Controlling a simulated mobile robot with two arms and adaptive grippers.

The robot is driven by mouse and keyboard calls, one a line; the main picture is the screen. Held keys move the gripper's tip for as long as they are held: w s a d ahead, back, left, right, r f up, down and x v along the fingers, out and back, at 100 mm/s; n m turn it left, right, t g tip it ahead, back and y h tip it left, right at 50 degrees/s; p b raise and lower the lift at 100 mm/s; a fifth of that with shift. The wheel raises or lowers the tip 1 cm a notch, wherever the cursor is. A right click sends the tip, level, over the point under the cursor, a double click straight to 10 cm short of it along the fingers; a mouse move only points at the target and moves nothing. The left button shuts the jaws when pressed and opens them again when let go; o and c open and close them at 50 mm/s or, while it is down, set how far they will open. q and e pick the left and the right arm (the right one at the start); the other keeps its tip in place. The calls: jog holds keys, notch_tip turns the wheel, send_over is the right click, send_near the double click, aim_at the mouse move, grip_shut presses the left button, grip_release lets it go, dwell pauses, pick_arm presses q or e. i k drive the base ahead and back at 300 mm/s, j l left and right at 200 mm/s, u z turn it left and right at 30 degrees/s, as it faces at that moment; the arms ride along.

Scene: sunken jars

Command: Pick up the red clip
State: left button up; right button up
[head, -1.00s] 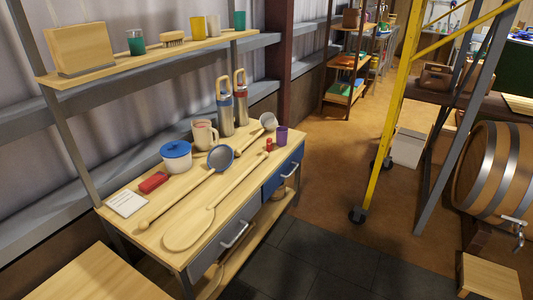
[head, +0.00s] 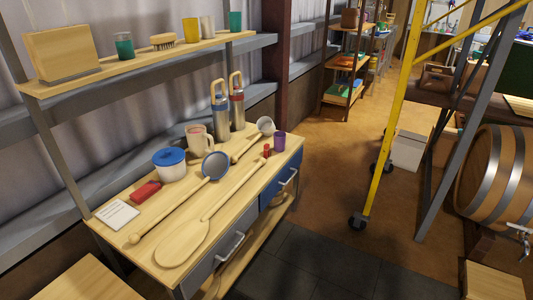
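A small upright red object (head: 266,150) stands on the wooden workbench (head: 120,232) near its right end, beside a purple cup (head: 279,141). A flat red block (head: 145,192) lies on the bench's left part, between a white card (head: 117,214) and a white jar with a blue lid (head: 169,163). Both are too small in the picture for me to tell which is the clip. Neither of my grippers shows in the head view.
A mug (head: 198,138) and two steel bottles (head: 237,108) stand at the back. A shelf (head: 140,62) hangs above. Dark floor mats (head: 290,265) lie clear to the right.

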aim_at(266, 145)
jog(key=i+l+u, duration=0.25)
jog(key=i+l, duration=0.45)
jog(key=l, duration=0.1)
